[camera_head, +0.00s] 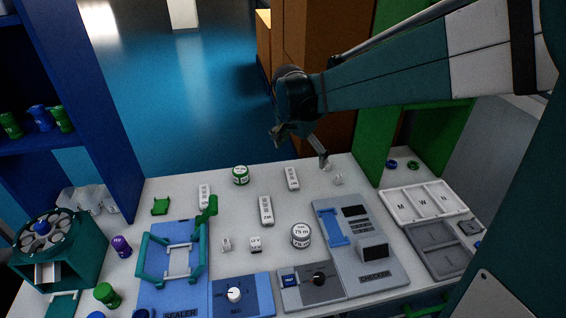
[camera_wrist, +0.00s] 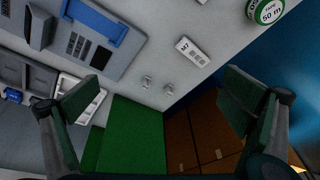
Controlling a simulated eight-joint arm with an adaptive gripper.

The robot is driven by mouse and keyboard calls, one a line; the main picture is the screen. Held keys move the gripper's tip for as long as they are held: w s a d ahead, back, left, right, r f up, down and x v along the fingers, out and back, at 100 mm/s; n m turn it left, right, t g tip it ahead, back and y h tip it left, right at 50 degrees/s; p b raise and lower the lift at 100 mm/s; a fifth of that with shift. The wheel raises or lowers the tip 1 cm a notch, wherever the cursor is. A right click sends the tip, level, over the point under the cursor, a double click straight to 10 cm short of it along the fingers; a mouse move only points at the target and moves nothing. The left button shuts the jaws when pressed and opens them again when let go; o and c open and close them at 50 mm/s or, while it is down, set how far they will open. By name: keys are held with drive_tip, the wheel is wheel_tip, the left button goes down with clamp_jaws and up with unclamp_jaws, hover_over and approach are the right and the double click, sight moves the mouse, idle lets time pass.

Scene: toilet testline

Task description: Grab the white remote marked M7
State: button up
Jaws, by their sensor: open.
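Three white remotes lie on the white table in the head view: one at the left (camera_head: 204,196), one in the middle (camera_head: 266,210) and one at the right (camera_head: 292,178). Their markings are too small to read surely there. The right remote also shows in the wrist view (camera_wrist: 192,52), with a short dark marking at one end that may be M7 but is not clear. My gripper (camera_head: 301,148) is open and empty, above the table's far edge near the right remote. In the wrist view its fingers (camera_wrist: 160,92) are spread wide, with the remote beyond them, untouched.
Two small white pieces (camera_head: 338,179) stand right of the right remote. A green-and-white roll (camera_head: 241,175) is to its left. The grey checker (camera_head: 382,270) is nearer, the white M/W/N tray (camera_head: 427,216) at right. A green panel (camera_head: 379,130) rises at the far right edge.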

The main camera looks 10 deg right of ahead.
drive_tip(key=w+a+f+m+g+h+p, duration=0.1)
drive_tip(key=w+f+m, duration=0.3)
drive_tip(key=w+f, duration=0.45)
drive_tip(key=m+g+h+p, duration=0.1)
drive_tip(key=m+g, duration=0.1)
drive_tip(key=m, duration=0.1)
approach(292, 177)
drive_tip(key=shift+f+m, duration=0.35)
drive_tip(key=shift+m, duration=0.05)
drive_tip(key=shift+x, duration=1.3)
drive_tip(key=shift+s+d, duration=0.1)
drive_tip(key=shift+b+x, duration=0.5)
drive_tip(key=shift+x, duration=2.05)
